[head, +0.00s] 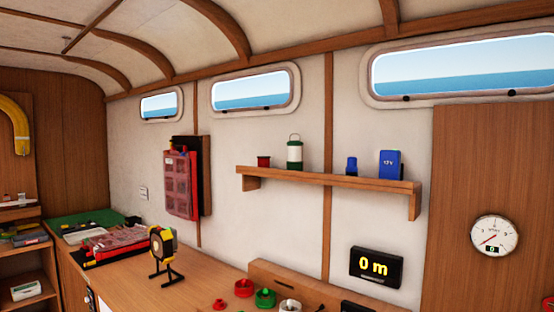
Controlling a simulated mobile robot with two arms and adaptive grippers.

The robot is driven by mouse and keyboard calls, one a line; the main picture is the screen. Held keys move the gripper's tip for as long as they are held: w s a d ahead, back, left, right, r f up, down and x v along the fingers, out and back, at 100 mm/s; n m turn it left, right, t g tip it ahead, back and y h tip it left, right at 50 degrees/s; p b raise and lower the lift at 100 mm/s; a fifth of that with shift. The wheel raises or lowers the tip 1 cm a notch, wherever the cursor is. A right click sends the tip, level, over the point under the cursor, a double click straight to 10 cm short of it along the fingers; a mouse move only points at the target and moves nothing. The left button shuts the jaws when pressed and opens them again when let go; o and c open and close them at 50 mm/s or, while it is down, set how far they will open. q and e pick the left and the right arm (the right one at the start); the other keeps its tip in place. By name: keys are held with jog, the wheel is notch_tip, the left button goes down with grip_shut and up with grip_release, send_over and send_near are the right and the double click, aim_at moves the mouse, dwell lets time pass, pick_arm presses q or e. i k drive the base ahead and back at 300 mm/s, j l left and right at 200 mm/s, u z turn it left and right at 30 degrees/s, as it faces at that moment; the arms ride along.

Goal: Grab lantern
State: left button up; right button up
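A lantern (295,153) with a green top, a pale body and a thin handle loop stands upright on the wooden wall shelf (330,180). It is left of the shelf's middle, below the windows. Nothing touches it. Neither of my grippers shows in the head view.
On the same shelf stand a small red item (263,162), a small blue item (351,166) and a blue box marked 12V (391,164). Below are a wooden counter (185,290), a yellow-black device on a stand (161,256), a green ring-shaped item (265,298) and a display reading 0 m (376,268). The air before the shelf is clear.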

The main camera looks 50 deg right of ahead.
aim_at(294, 162)
jog(key=i+j+z, duration=0.1)
jog(key=i+z, duration=0.3)
jog(key=i+j+z, duration=0.15)
jog(key=z, duration=0.3)
jog(key=i+j+z, duration=0.65)
jog(key=z, duration=0.15)
